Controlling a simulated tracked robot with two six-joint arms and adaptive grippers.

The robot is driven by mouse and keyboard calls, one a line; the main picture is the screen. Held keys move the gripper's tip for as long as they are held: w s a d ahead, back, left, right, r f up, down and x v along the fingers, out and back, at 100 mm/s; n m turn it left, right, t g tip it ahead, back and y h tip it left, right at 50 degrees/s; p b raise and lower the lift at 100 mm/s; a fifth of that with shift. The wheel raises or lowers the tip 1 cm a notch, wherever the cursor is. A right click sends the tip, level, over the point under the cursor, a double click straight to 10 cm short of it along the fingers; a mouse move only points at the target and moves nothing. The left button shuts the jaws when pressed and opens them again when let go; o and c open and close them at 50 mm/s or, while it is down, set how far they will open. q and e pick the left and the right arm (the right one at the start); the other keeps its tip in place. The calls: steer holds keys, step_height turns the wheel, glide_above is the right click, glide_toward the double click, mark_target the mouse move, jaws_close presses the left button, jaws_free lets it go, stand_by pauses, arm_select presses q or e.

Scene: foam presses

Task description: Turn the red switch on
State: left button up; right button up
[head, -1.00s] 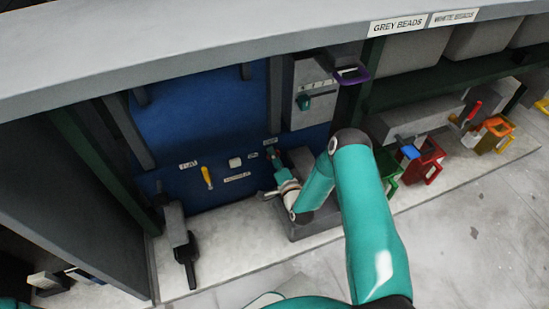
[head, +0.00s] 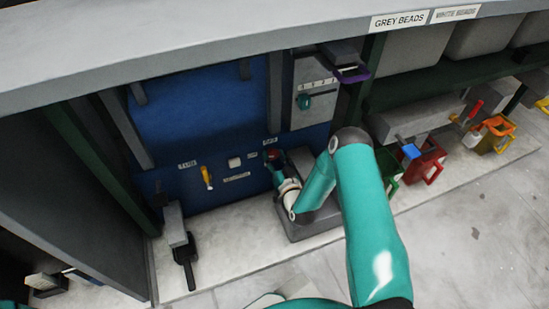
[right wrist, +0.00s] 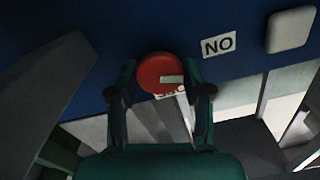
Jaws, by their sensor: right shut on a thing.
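The red switch (right wrist: 161,72) is a round red knob with a pale mark on the blue panel (head: 200,100). In the right wrist view it sits between the two fingers of my right gripper (right wrist: 160,84), which is shut on it. In the head view the red knob (head: 272,154) shows just past the gripper (head: 275,164), low on the panel's right side. My left gripper is not in view.
A yellow lever (head: 206,177) and a white button (head: 235,162) are left of the switch. A grey box (head: 310,228) stands under my right forearm. A black handle (head: 186,255) sticks out at the left. Red (head: 428,160) and orange (head: 497,130) containers stand at the right.

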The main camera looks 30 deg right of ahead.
steer(key=shift+s+f+n, duration=0.1)
steer(key=shift+f+n, duration=0.05)
steer(key=shift+n, duration=0.7)
steer(key=shift+s+f+n, duration=0.1)
steer(key=shift+n, duration=0.75)
steer(key=o, duration=1.1)
steer(key=shift+w, duration=0.1)
steer(key=shift+c, duration=0.2)
steer(key=shift+o, duration=0.5)
steer(key=shift+r, duration=0.1)
steer(key=v, duration=1.2)
